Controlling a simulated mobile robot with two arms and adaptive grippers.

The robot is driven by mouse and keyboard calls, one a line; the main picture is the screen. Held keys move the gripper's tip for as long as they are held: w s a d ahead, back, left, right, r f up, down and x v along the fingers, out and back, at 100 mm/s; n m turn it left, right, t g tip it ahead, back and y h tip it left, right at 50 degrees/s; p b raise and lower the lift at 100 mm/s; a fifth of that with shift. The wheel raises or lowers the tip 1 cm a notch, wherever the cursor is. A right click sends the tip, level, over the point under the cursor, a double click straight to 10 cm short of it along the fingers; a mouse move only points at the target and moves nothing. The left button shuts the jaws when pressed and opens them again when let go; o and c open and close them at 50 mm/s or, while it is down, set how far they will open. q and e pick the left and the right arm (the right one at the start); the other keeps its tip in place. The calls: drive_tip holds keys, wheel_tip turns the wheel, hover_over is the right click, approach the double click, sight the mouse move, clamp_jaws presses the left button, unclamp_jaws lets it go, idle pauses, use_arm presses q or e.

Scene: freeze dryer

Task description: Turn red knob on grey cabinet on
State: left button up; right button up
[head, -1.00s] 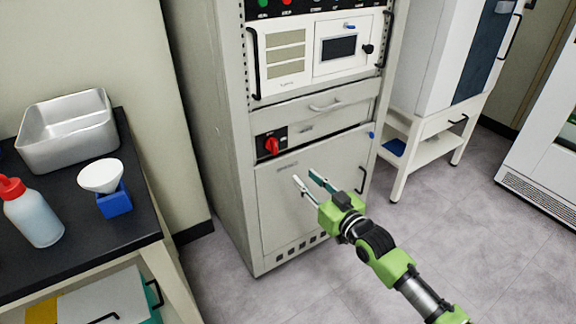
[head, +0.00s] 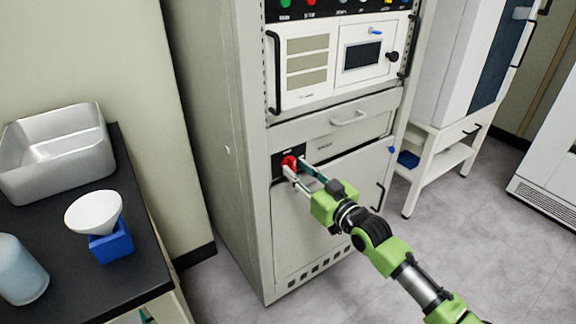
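The red knob (head: 289,162) sits on a black plate at the left of the panel on the grey cabinet (head: 230,150). My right gripper (head: 293,168) reaches up to it from the lower right. Its two fingertips are spread, one at the knob's lower side and one at its right side. The fingers look apart, with the knob at or between their tips. I cannot tell whether they touch it. The knob's lower right part is partly hidden by the fingers.
A black-topped bench (head: 140,255) at the left holds a metal tray (head: 90,165), a white funnel (head: 92,212) on a blue block (head: 112,243) and a bottle (head: 20,272). A drawer handle (head: 350,118) juts out above the knob panel. A white stand (head: 440,160) is to the right. The floor is clear.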

drive_tip(key=shift+w+a, duration=0.25)
drive_tip(key=shift+w, duration=0.15)
use_arm(q)
drive_tip(key=shift+w+a, duration=0.25)
drive_tip(key=shift+a, duration=0.05)
use_arm(e)
drive_tip(key=shift+s, duration=0.1)
clamp_jaws()
